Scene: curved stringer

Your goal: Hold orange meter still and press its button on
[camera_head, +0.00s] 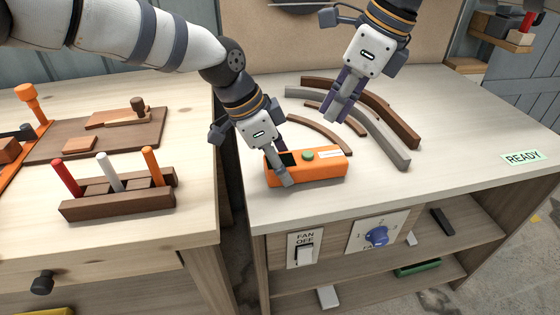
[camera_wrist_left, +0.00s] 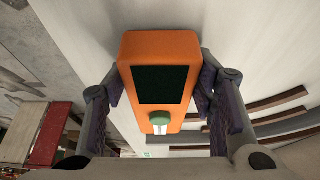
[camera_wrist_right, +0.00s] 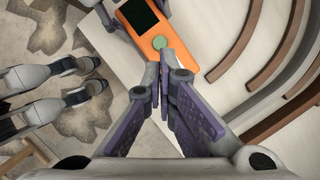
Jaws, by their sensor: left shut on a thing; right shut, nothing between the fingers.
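The orange meter (camera_head: 325,168) lies on the right bench near its front left, with a dark blank screen (camera_wrist_left: 161,84) and a round green button (camera_head: 309,155). My left gripper (camera_head: 281,166) is shut on the meter at its screen end, one finger on each side, as the left wrist view shows. The button is uncovered. My right gripper (camera_head: 341,108) is shut and empty, above the bench and apart from the meter. In the right wrist view its fingertips (camera_wrist_right: 163,80) appear close together, below the button (camera_wrist_right: 160,42) in the picture.
Several curved brown and grey strips (camera_head: 392,150) lie behind and right of the meter. A READY label (camera_head: 522,157) is at the right. A fan switch (camera_head: 304,255) and blue knob (camera_head: 376,236) are on the bench front. A wooden rack (camera_head: 115,205) stands on the left bench.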

